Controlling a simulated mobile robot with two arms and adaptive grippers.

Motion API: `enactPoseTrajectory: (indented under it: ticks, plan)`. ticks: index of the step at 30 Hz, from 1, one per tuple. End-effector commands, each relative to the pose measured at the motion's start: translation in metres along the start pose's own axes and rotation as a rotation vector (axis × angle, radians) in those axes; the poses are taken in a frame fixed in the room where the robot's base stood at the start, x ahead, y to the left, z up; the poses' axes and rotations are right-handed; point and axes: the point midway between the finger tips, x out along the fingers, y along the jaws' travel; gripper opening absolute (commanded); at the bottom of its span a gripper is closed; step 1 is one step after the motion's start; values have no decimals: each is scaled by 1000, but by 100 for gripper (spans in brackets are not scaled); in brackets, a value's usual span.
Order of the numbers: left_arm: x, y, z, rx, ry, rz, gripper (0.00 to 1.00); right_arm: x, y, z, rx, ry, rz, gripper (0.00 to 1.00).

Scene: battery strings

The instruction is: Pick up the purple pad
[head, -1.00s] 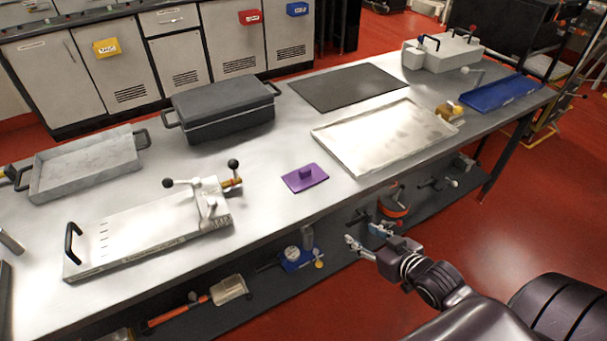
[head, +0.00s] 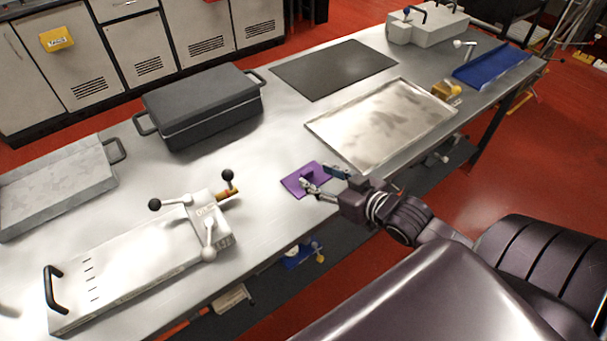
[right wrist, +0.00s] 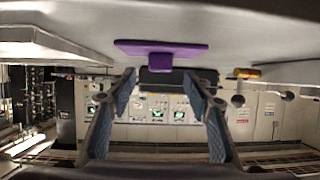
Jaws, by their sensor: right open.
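The purple pad (head: 294,184) lies flat on the metal table, with a small raised purple block on its top. It also shows in the right wrist view (right wrist: 190,48), ahead of the fingers and upside down. My right gripper (head: 322,181) is open, with its fingertips at the near right side of the pad's block. In the right wrist view the two blue-padded fingers (right wrist: 160,88) are spread apart with nothing between them. I cannot tell whether a finger touches the pad. My left gripper is not in view.
A shallow metal tray (head: 345,153) lies right of the pad. A white fixture with black-knobbed levers (head: 135,278) stands at the left. A dark lidded box (head: 205,100) and a black mat (head: 335,68) lie farther back. The table around the pad's left side is clear.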

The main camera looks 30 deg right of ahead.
Motion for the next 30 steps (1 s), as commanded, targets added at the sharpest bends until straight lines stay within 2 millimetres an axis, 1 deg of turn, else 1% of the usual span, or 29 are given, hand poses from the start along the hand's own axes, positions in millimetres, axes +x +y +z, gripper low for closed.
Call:
enactPoseTrajectory:
  ticks: [1,3,6,11,15,19,24,25,26,30]
  plan:
    - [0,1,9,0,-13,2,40,3,0,0,0,0,0,46]
    - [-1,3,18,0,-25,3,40,6,0,0,0,0,1,46]
    - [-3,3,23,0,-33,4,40,15,0,-1,1,1,1,46]
    - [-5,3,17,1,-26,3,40,38,0,-2,1,2,1,46]
    - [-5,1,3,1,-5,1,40,52,0,-1,1,2,1,46]
    - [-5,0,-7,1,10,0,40,56,0,0,0,-1,0,46]
    - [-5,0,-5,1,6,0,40,56,0,0,0,0,0,46]
    - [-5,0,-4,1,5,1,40,56,0,0,0,0,0,45]
    - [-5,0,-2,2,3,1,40,56,0,0,0,0,0,42]
    - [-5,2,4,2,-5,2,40,56,0,0,0,0,0,27]
